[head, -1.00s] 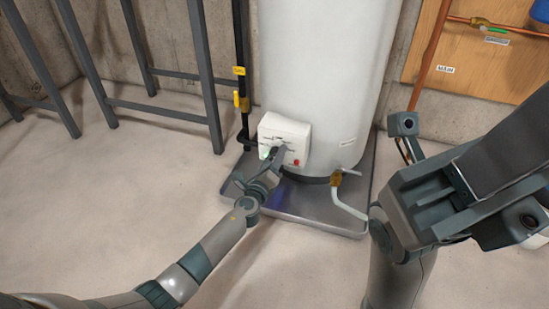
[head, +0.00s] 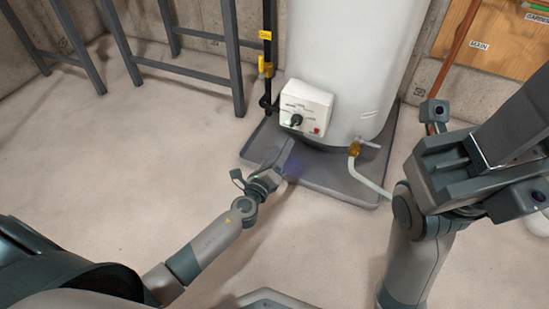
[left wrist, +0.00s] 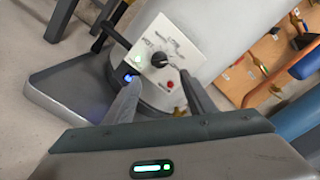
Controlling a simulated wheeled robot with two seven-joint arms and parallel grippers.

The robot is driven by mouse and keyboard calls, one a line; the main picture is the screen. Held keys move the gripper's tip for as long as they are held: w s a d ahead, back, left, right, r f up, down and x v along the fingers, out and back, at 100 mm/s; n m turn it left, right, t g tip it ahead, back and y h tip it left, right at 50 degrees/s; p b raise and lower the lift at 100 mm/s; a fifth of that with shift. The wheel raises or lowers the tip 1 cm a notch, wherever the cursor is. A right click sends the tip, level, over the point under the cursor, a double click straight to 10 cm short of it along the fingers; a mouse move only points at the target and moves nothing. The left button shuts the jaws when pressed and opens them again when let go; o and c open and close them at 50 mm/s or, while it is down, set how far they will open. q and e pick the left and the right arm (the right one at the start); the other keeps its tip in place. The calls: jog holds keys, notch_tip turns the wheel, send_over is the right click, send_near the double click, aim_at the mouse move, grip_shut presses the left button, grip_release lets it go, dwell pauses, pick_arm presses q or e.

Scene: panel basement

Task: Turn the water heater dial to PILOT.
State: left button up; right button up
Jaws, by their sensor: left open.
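The water heater (head: 352,60) is a tall white tank with a white control box (head: 309,98) low on its front. The black dial (head: 296,120) is on the box, with a red button (head: 317,131) to its lower right. In the left wrist view the dial (left wrist: 159,60) is in plain sight, with printed labels around it too small to read surely. My left gripper (head: 282,155) is open and empty, below the box and apart from the dial. Its spread fingers (left wrist: 158,92) also show in the wrist view. My right gripper (head: 500,150) is close at the right; its jaws are unclear.
The tank stands in a grey drain pan (head: 330,178). A brass drain valve (head: 354,149) with a pale hose is right of the box. A black pipe with a yellow valve (head: 265,66) runs at left, beside a grey metal frame (head: 232,60). Open floor lies in front and left.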

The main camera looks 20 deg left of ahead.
pick_arm(q)
jog(key=shift+s, duration=2.25)
